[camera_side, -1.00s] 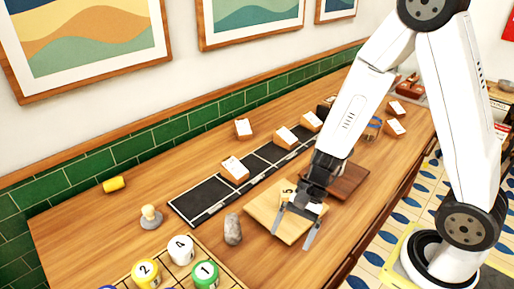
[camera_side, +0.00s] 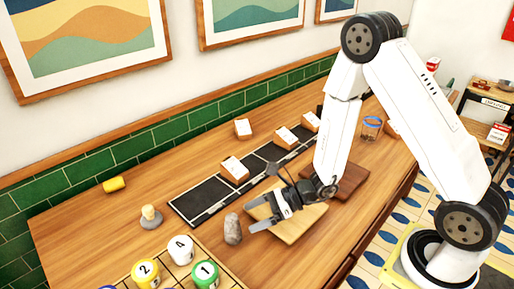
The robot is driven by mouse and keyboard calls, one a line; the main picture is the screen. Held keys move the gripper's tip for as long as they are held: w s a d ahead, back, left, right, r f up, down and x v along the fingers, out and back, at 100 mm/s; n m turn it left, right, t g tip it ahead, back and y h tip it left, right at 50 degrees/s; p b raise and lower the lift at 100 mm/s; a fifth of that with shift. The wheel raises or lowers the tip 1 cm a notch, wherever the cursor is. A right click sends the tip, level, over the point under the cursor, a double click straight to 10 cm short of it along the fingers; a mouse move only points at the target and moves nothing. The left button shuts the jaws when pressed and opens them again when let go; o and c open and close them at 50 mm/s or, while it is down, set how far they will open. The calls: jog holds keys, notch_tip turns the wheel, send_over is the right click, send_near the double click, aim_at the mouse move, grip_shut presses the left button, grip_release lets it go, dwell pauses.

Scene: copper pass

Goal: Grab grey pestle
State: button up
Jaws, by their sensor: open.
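The grey pestle (camera_side: 232,229) is a mottled, stone-like upright piece on the wooden counter, left of the light wooden board. My gripper (camera_side: 251,215) is open, with its fingers directed left toward the pestle. The fingertips are over the board's left side, just right of the pestle. The pestle is not held; I cannot tell whether a fingertip touches it. My gripper and wrist hide part of the board.
A light wooden board (camera_side: 298,232) lies under my gripper, with a darker board (camera_side: 350,181) behind. Numbered jars (camera_side: 180,250) stand in a divided tray at the front. A cream-knobbed grey piece (camera_side: 151,217) stands left. A black strip (camera_side: 205,200) runs behind the pestle.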

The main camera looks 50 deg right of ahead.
aim_at(226, 227)
jog(key=shift+x, duration=1.35)
jog(key=shift+x, duration=2.55)
jog(key=shift+r, duration=0.15)
grip_shut()
